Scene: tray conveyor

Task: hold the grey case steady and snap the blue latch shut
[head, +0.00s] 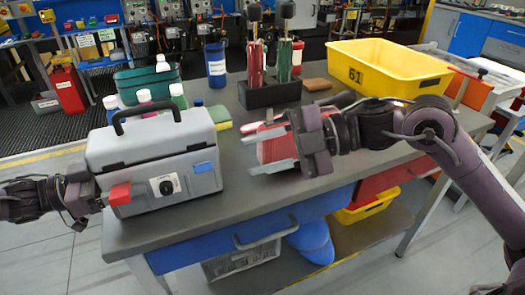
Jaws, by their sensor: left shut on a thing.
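The grey case (140,150) stands upright at the left of the workbench, its lid down and its black handle raised. The blue latch (203,167) is at the right of its front face; I cannot tell from here whether it is fully closed. My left gripper (120,194) is at the case's lower left front corner, shut on the case, with a red part showing against the front. My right gripper (262,150) is to the right of the case, apart from it and the latch. Its jaws look spread, with a red shape at them.
Several bottles (179,97) and a green bin (146,82) stand behind the case. A black holder (270,94) with red and green tools is at the back, beside a yellow bin (390,68). The grey workbench (240,200) is clear between the case and my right gripper.

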